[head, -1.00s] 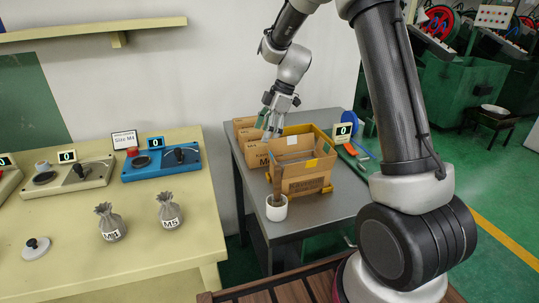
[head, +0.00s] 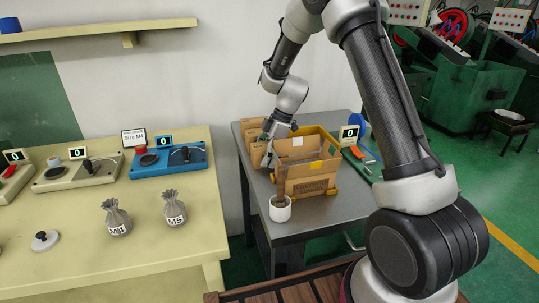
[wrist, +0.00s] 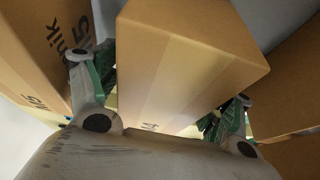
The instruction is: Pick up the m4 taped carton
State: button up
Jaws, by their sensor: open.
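The taped carton (wrist: 185,65) fills the middle of the wrist view, brown with a paler tape band along it; a "4" shows at its lower edge, partly hidden by my gripper. My gripper (wrist: 165,100) is open, with one green-padded finger on each side of this carton. I cannot tell whether the fingers touch it. In the head view my gripper (head: 268,156) is low among the brown cartons (head: 256,152) at the left of the grey table (head: 325,208), and it partly hides them.
A carton marked M5 (wrist: 40,55) stands close left of the fingers, and another brown box (wrist: 295,85) close right. In the head view an open carton (head: 308,180) sits before a yellow bin (head: 328,140). A white cup (head: 280,211) stands at the front edge.

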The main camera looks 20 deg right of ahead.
jog(key=shift+f, duration=0.25)
dwell(0.4)
jog(key=shift+c, duration=0.4)
jog(key=c, duration=1.3)
